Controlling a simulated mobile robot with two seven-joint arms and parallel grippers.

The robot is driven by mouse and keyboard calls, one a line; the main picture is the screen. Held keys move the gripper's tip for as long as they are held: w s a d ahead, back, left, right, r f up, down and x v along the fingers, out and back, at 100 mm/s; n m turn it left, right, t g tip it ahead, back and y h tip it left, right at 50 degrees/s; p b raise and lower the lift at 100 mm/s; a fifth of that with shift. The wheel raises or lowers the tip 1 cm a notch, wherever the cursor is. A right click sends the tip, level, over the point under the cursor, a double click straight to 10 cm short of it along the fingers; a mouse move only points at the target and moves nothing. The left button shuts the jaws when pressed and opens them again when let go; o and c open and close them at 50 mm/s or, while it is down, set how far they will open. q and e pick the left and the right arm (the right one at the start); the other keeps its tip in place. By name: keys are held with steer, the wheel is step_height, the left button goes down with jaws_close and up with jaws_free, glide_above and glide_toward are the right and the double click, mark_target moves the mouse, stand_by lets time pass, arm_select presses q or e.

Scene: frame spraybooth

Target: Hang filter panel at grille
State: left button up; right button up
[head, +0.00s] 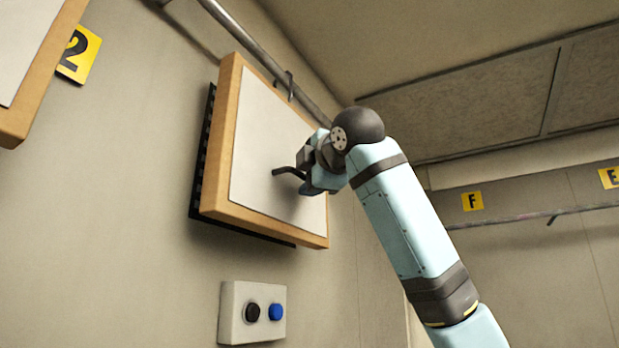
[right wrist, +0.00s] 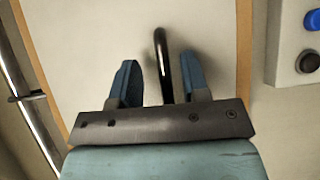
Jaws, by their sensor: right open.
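The filter panel (head: 265,150), a pale sheet in a wooden frame, stands against the wall in front of a black grille (head: 203,155) whose edge shows at its left and bottom. A dark bent handle (head: 288,172) sticks out from the panel face. My right gripper (head: 312,182) is at the panel face by the handle. In the right wrist view its blue fingers (right wrist: 159,82) are apart, with the handle (right wrist: 163,60) between them, closer to one finger. The panel (right wrist: 95,50) fills most of that view. My left gripper does not show.
A metal rail (head: 250,45) with a hook (head: 290,84) runs above the panel. A box with a black and a blue button (head: 252,312) is on the wall below. Another framed panel (head: 30,60) is at the upper left beside a yellow sign 2 (head: 78,55). Signs F (head: 472,201) and E (head: 609,178) are at right.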

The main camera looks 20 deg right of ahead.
steer(key=s+b, duration=0.4)
steer(key=s, duration=0.9)
steer(key=shift+s+d+r, duration=0.2)
steer(key=shift+s+d, duration=0.1)
steer(key=shift+s, duration=0.05)
